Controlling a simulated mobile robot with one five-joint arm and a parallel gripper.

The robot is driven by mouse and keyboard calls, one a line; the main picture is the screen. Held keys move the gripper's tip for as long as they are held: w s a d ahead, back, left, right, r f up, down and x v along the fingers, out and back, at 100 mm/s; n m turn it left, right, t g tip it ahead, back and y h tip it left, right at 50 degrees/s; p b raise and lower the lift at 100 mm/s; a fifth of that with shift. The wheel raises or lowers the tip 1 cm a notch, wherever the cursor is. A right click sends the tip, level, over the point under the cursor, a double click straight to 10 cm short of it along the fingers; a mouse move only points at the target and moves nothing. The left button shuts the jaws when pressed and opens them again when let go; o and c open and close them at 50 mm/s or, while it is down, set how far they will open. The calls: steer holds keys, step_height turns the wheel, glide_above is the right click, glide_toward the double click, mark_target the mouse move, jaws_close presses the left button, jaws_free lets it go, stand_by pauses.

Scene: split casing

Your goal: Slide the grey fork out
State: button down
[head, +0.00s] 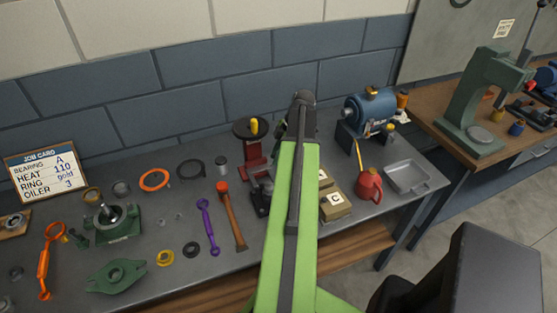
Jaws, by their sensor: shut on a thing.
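I cannot make out a grey fork in the head view; it may be hidden behind my arm. My green arm reaches from the bottom edge up over the middle of the bench, and its dark wrist end stands near the wall. My gripper's fingertips are hidden behind the arm, so what they hold does not show. A green housing (112,228) with a shaft end in it stands at the left. A green flange cover (116,276) lies in front of it.
The grey bench (200,262) holds an orange ring (154,180), purple spanner (207,225), hammer (232,215), red stand (252,155), yellowish blocks (335,206), red oil can (369,185), blue motor (371,110) and grey tray (407,177). A job card (45,173) stands at the left.

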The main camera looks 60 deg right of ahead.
steer(key=shift+w+d, duration=0.1)
steer(key=shift+w, duration=0.15)
steer(key=c, duration=1.2)
jaws_free()
steer(key=p+v, duration=1.6)
steer(key=v, duration=0.1)
steer(key=shift+s+r, duration=0.15)
steer(key=shift+s, duration=0.1)
steer(key=shift+w, duration=0.1)
